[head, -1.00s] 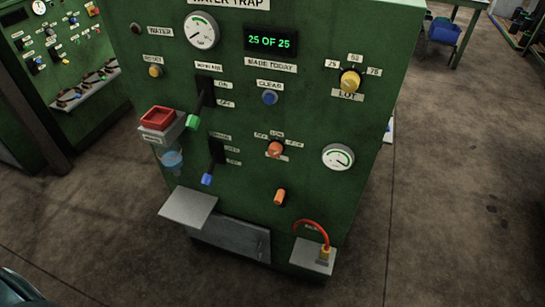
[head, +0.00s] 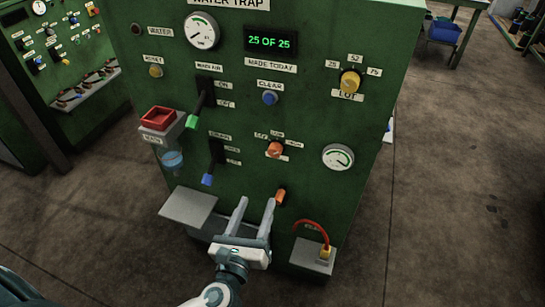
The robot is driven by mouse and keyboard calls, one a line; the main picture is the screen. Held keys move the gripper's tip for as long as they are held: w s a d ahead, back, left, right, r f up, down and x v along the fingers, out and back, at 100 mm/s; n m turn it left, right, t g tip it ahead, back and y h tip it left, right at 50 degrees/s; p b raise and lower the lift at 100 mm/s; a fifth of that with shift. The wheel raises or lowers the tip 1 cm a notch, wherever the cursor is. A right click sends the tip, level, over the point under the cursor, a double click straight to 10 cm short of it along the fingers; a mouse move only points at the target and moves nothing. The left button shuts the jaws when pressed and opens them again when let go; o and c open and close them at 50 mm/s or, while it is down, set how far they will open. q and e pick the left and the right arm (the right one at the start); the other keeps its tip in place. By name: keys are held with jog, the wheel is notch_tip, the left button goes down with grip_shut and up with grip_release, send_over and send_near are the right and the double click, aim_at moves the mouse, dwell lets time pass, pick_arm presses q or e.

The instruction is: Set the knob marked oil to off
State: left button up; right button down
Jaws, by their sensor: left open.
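An orange knob (head: 275,149) sits on the front of the green panel (head: 325,205), with small position labels above it that are too blurred to read surely. The label under it is mostly hidden, so I cannot confirm the word oil. Another orange part (head: 280,196) sticks out below it. My left gripper (head: 256,202) is open and empty in front of the lower panel, its fingers pointing up, below the orange knob and just left of the lower orange part. My right gripper is not in view.
A blue-tipped lever (head: 208,179), a green-tipped lever (head: 193,121) and a grey shelf (head: 188,207) are on the left. A red hose (head: 314,224) loops at the lower right. A yellow knob (head: 350,81) and a white gauge (head: 338,157) are on the right.

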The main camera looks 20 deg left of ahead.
pick_arm(q)
jog(key=shift+s+r, duration=0.1)
jog(key=shift+r, duration=0.6)
jog(key=p, duration=0.4)
send_near(274, 154)
jog(key=w, duration=0.6)
jog(key=shift+w+a, duration=0.25)
jog(key=shift+w, duration=1.05)
jog(key=shift+c, duration=0.6)
jog(key=c, duration=0.9)
